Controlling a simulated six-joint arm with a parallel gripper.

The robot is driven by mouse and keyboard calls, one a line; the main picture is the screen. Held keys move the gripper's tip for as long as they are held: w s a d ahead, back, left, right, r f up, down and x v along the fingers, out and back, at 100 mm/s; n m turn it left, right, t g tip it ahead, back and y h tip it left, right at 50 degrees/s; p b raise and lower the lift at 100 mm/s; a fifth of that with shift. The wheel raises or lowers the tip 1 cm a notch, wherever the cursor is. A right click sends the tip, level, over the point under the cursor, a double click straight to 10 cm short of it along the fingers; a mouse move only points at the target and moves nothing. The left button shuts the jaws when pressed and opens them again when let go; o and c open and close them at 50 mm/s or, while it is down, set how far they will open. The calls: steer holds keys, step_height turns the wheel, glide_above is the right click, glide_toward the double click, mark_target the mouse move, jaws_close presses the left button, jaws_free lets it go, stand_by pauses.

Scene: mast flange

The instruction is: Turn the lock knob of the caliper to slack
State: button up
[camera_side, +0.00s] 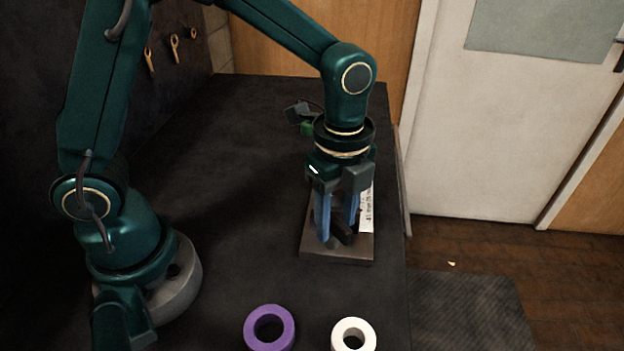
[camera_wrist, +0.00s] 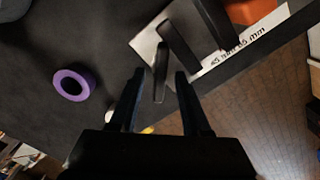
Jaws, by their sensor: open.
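My gripper (camera_side: 336,230) points down over a brown board (camera_side: 312,256) near the table's right edge, its two blue fingers apart. In the wrist view the fingers of my gripper (camera_wrist: 160,75) are open, with a slim dark bar (camera_wrist: 160,88) showing in the gap between them. That bar may be the lock knob of the caliper, but it is too dark to be sure. Other dark bars (camera_wrist: 180,46), likely caliper parts, lie beyond the fingertips. I cannot tell whether either finger touches anything. In the side view the fingers hide most of the caliper.
A white label strip (camera_side: 367,210) with printed millimetre marks lies on the board. A purple ring (camera_side: 269,328) and a white ring (camera_side: 353,336) lie at the table's front. The dark tabletop (camera_side: 240,200) left of the board is clear. The table's edge is close on the right.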

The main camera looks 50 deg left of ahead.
jaws_close()
steer(key=shift+n, duration=0.3)
steer(key=n, duration=0.3)
steer(key=shift+w+n, duration=0.1)
steer(key=shift+n, duration=0.2)
steer(key=n, duration=0.4)
steer(key=shift+n, duration=0.3)
steer(key=n, duration=0.4)
steer(key=shift+w+a+n, duration=0.15)
steer(key=shift+n, duration=0.15)
steer(key=shift+a+n, duration=0.1)
steer(key=shift+n, duration=2.1)
